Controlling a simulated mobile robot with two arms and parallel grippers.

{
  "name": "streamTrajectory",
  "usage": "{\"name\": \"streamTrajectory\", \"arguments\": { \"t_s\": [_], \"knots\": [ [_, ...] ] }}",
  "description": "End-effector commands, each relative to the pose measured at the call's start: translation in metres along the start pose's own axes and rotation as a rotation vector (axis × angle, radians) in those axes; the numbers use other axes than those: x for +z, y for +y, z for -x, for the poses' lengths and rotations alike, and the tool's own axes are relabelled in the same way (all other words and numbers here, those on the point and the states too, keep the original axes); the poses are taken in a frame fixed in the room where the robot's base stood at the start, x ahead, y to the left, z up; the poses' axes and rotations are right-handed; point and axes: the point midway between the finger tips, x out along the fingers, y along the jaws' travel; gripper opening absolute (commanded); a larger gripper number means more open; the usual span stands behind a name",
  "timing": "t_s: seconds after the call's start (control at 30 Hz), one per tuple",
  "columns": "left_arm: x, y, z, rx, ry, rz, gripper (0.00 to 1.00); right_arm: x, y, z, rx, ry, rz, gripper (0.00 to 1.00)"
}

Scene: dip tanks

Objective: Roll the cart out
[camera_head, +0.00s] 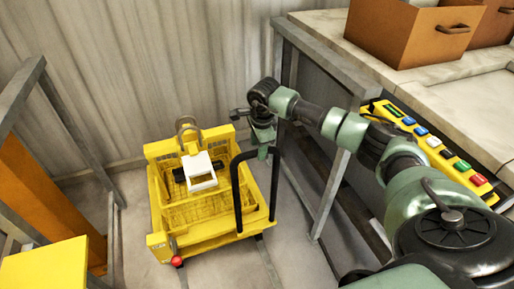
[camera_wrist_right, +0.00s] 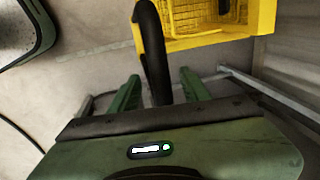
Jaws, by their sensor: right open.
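The yellow cart (camera_head: 195,222) stands on the floor by the corrugated wall, with basket-like sides. Its black bar handle (camera_head: 238,195) rises on the right side. In the head view my right gripper (camera_head: 264,151) points down at the top of this handle. In the right wrist view the black handle (camera_wrist_right: 153,45) runs between the open green fingers of the right gripper (camera_wrist_right: 160,84); I cannot tell whether they touch it. The cart's yellow edge (camera_wrist_right: 215,40) shows beyond. My left gripper is out of view.
A metal-framed bench (camera_head: 325,48) stands close on the cart's right, with a yellow button panel (camera_head: 432,147) and brown boxes (camera_head: 412,35). A grey frame (camera_head: 75,125) and a yellow block (camera_head: 48,265) are at the left. Some floor in front of the cart is clear.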

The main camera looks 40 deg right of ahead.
Motion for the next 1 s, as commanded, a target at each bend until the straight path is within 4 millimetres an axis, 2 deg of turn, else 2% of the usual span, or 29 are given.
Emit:
{"name": "streamTrajectory", "arguments": {
  "t_s": [0.13,0.43,0.47,0.6,0.63,1.0],
  "knots": [
    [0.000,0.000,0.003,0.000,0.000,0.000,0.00,0.000,0.000,-0.013,0.001,0.000,-0.002,0.47],
    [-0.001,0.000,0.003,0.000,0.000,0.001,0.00,0.000,0.000,-0.017,0.000,-0.001,-0.001,0.47],
    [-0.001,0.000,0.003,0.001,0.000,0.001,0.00,0.000,0.000,-0.017,0.000,-0.001,-0.001,0.41],
    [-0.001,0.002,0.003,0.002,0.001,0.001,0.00,0.001,0.000,-0.017,0.000,-0.001,-0.001,0.02],
    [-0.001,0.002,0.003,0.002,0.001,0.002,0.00,0.001,0.000,-0.017,0.000,-0.001,-0.001,0.00],
    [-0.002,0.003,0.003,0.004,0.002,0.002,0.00,0.001,0.000,-0.017,0.000,-0.002,-0.001,0.00]
  ]
}}
